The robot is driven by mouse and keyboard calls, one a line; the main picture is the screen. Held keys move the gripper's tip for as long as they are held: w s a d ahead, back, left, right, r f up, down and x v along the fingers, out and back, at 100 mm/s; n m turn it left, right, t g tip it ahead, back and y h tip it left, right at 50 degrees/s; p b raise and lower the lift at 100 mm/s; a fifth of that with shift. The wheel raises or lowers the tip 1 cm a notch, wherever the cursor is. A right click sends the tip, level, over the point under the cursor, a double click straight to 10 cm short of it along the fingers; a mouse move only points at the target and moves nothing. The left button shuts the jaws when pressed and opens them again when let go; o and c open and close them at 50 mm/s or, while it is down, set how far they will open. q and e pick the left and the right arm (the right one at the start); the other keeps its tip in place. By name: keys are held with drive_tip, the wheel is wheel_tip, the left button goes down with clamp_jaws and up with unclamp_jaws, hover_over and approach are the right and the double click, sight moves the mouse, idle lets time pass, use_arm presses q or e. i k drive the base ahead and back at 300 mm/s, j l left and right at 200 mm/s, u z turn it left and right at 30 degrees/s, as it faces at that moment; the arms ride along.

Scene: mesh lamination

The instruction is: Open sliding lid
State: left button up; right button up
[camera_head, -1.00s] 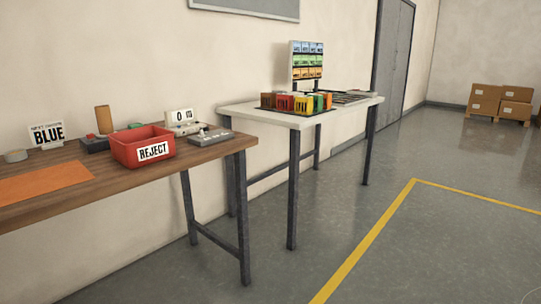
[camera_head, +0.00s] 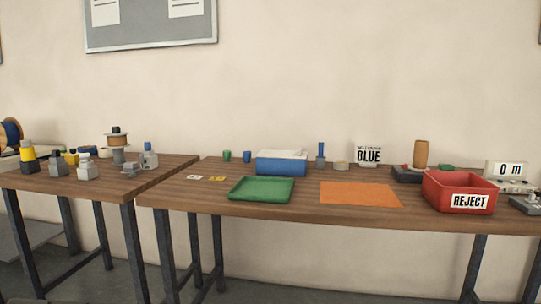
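No sliding lid can be clearly made out. A blue box (camera_head: 281,168) stands at the back of the wooden table (camera_head: 300,208), with something white on top. I cannot tell whether the white part is a lid or contents. A red bin (camera_head: 430,192) marked REJECT stands at the table's right and its top is open. Neither of my grippers is in view.
A green tray (camera_head: 262,190) and an orange mat (camera_head: 360,194) lie along the table's front. A left table (camera_head: 105,190) holds several small fixtures and a spool.

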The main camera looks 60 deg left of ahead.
sight(300, 154)
drive_tip(key=u, duration=1.65)
